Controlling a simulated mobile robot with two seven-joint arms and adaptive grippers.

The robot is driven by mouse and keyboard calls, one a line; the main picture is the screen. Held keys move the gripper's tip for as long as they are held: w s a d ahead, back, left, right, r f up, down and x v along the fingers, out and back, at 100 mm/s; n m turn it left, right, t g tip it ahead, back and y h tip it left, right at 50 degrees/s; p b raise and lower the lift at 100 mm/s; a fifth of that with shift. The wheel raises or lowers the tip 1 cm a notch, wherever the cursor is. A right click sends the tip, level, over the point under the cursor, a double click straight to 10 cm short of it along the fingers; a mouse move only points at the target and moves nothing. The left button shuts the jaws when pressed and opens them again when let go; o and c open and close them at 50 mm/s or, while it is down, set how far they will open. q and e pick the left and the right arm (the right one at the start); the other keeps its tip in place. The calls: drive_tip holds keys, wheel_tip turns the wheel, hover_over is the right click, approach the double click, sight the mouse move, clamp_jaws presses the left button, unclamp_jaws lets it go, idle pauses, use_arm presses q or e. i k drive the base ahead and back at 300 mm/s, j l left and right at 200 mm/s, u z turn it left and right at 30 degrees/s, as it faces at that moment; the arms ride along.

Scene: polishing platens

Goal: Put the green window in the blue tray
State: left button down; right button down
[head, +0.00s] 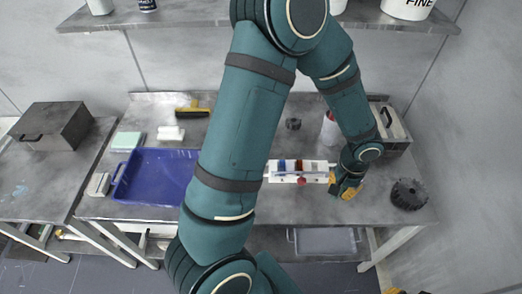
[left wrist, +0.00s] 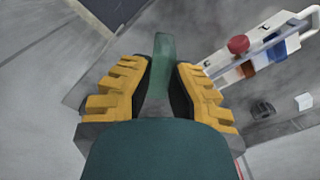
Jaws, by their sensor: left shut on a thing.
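The blue tray (head: 150,178) lies empty, as far as it shows, on the left part of the bench; my arm hides its right end. My left gripper (head: 346,188) is low at the right end of a white holder, far to the right of the tray. In the left wrist view its yellow fingers (left wrist: 155,92) are shut on the green window (left wrist: 163,58), which stands up between them. I cannot make out the window in the head view. A yellow bit at the bottom right edge of the head view may be my right gripper (head: 394,291).
The white holder (head: 285,179) carries blue and brown pieces and a red knob (head: 302,180). A black ribbed disc (head: 409,193) lies to the right. A yellow-handled brush (head: 193,110) and white blocks (head: 171,133) lie behind the tray. A shelf overhangs the back.

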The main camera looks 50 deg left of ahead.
sight(167, 181)
drive_tip(key=k+j, duration=0.15)
drive_tip(key=j, duration=0.15)
drive_tip(key=k+j, duration=0.15)
drive_tip(key=j, duration=0.15)
drive_tip(key=j+u, duration=0.1)
drive_tip(key=u, duration=1.1)
